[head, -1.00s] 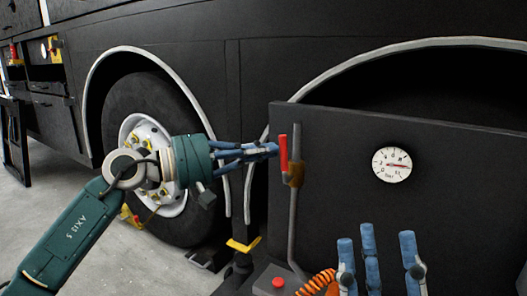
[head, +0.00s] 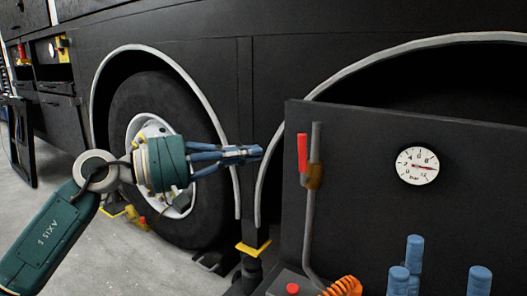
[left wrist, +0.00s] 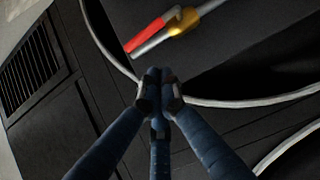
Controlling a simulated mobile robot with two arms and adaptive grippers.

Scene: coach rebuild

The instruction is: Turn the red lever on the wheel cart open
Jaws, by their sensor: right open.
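The red lever (head: 302,153) stands upright beside a grey pipe, above a brass valve body (head: 314,177), on the dark panel of the wheel cart (head: 360,140). In the left wrist view the lever (left wrist: 153,33) lies nearly along the pipe, beyond my fingertips, with the brass valve (left wrist: 184,20) at its end. My left gripper (head: 256,153) is to the left of the lever, apart from it. Its blue fingers are closed together with nothing visible between them. My right gripper (head: 438,272) shows at the bottom right, fingers spread and empty.
A round pressure gauge (head: 417,166) is right of the lever. A red button (head: 293,289) and orange coiled hose (head: 344,287) are below. Behind stands the black coach with a wheel (head: 160,150) in its arch. Concrete floor is open at the lower left.

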